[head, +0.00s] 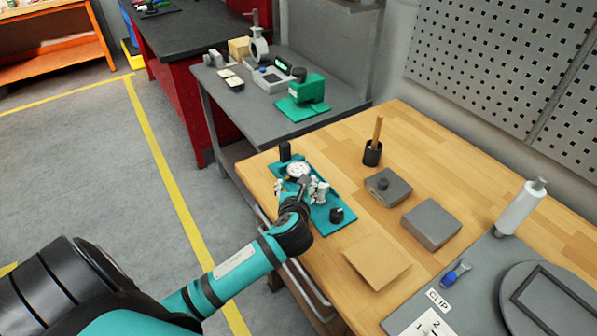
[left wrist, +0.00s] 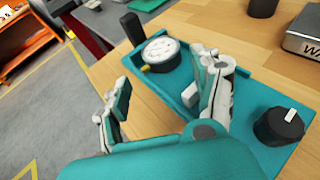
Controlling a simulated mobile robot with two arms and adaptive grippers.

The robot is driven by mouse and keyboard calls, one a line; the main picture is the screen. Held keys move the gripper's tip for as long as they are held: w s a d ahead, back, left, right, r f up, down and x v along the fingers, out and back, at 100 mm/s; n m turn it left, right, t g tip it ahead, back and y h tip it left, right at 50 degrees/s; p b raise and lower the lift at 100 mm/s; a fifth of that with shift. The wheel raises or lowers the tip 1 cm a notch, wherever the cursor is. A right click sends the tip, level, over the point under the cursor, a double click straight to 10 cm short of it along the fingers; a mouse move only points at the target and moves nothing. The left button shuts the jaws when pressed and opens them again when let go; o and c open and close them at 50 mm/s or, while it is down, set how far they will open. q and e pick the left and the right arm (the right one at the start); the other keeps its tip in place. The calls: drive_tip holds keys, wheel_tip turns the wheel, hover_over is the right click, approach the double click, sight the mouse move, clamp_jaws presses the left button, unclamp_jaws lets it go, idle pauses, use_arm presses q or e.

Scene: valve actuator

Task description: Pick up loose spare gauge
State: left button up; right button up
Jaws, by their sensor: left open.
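The gauge (head: 298,170) has a round white dial with a dark rim. It lies at the far end of a teal tray (head: 346,212), and it also shows in the left wrist view (left wrist: 160,52) with a small brass-coloured fitting at its lower left. My left gripper (head: 302,188) is over the tray on the near side of the gauge. In the left wrist view its fingers (left wrist: 165,98) are spread wide with nothing between them, and the gauge is beyond them, apart from both. My right gripper is in neither view.
A black knob (head: 336,214) sits at the tray's near end, and a black post (head: 285,151) stands at its far end. Right of the tray are a grey block (head: 388,187), a grey box (head: 431,222) and a brown pad (head: 377,259). Bare wood lies between tray and blocks.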

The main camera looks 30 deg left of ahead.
sight(298, 171)
use_arm(q)
drive_tip(key=x, duration=0.9)
drive_tip(key=shift+w+p, duration=0.25)
drive_tip(key=shift+p, duration=0.15)
drive_tip(key=c, duration=1)
drive_tip(key=shift+r, duration=0.1)
